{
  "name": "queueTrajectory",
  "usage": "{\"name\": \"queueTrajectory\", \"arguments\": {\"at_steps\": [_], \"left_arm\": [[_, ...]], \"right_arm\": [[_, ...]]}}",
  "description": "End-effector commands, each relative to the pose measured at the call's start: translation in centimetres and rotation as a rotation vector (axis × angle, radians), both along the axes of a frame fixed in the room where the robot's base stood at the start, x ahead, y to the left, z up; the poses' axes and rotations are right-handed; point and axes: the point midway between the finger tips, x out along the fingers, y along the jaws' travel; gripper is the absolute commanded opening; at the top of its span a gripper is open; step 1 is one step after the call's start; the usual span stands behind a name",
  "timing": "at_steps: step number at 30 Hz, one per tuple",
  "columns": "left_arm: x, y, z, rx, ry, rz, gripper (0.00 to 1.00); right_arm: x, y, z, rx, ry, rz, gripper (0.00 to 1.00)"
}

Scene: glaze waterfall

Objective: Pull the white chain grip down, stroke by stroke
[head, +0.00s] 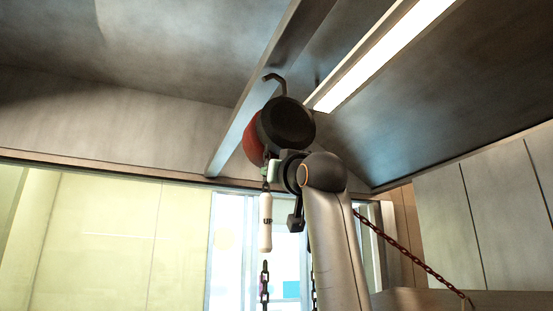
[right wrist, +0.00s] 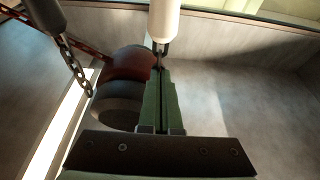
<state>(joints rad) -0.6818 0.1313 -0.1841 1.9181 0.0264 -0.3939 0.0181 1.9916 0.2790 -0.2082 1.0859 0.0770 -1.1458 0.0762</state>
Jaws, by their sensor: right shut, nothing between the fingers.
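The white chain grip (head: 265,222), marked "UP", hangs upright on a dark chain below the hoist (head: 286,124). In the right wrist view the white grip (right wrist: 164,20) is at the top edge, with its chain (right wrist: 160,50) running to the fingertips' area. My right gripper (head: 268,170) is shut and empty, at the height of the chain just above the white grip. Its green fingers (right wrist: 160,72) lie together beside or against the chain; I cannot tell whether they touch it. My arm hides part of the hoist's underside. My left gripper is out of view.
The hoist hangs by a hook from a ceiling beam (head: 250,105). A dark grip (right wrist: 44,14) on its own chain (right wrist: 76,66) hangs to the left in the wrist view. A red-brown chain (head: 410,254) slopes down right. A lit ceiling lamp (head: 385,52) is nearby.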

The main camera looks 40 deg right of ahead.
Motion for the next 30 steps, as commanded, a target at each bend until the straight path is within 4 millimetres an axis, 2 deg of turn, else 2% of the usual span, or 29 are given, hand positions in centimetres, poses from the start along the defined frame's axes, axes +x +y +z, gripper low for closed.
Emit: {"name": "queueTrajectory", "arguments": {"at_steps": [3, 9, 25, 30], "left_arm": [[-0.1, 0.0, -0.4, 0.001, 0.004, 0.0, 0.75], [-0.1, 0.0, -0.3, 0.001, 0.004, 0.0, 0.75], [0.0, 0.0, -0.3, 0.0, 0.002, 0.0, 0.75], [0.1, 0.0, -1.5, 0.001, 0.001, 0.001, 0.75]], "right_arm": [[0.0, 0.0, -1.5, 0.0, 0.002, -0.001, 0.0], [0.0, -0.1, -2.8, 0.002, 0.002, -0.001, 0.0], [0.0, 0.0, -3.4, 0.002, 0.002, -0.001, 0.0], [0.2, 0.0, -5.1, 0.0, 0.002, 0.0, 0.0]]}}
